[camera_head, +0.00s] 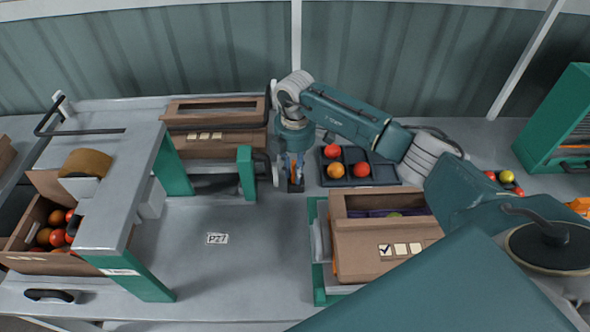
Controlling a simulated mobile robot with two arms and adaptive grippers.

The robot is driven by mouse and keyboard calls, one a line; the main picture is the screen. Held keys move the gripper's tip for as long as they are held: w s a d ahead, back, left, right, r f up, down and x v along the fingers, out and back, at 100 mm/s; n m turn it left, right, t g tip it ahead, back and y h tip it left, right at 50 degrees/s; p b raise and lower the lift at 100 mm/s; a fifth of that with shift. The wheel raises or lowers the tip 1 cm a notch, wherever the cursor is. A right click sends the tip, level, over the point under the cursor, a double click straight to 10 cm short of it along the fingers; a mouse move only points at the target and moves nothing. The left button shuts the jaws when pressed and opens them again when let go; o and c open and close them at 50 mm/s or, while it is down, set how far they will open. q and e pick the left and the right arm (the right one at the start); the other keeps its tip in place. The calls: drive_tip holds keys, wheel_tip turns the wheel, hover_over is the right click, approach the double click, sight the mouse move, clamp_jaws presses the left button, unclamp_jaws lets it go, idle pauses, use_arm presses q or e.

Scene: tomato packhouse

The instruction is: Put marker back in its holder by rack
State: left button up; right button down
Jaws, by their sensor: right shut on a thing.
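My right gripper (295,158) comes down from above, near the middle of the bench. It is shut on the marker (294,172), a thin upright stick with some orange showing between the fingers. The small dark holder (296,187) stands directly below the gripper, left of a dark tray. The marker's lower end is at the holder; I cannot tell how deep it sits in it. The fingers cover much of the marker. My left gripper is not in view.
The dark tray (338,182) holds a few red and orange tomatoes. An open-fronted carton (365,256) with tick boxes stands in front. Another carton (215,148) lies behind left. A grey and green frame (125,195) stands left. The bench around the P27 label (217,239) is clear.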

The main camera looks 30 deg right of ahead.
drive_tip(key=shift+f, duration=0.15)
drive_tip(key=c, duration=1.5)
unclamp_jaws()
drive_tip(key=c, duration=0.3)
drive_tip(key=shift+a, duration=0.1)
wheel_tip(320, 180, up, 7)
drive_tip(key=p, duration=0.5)
drive_tip(key=shift+p, duration=0.3)
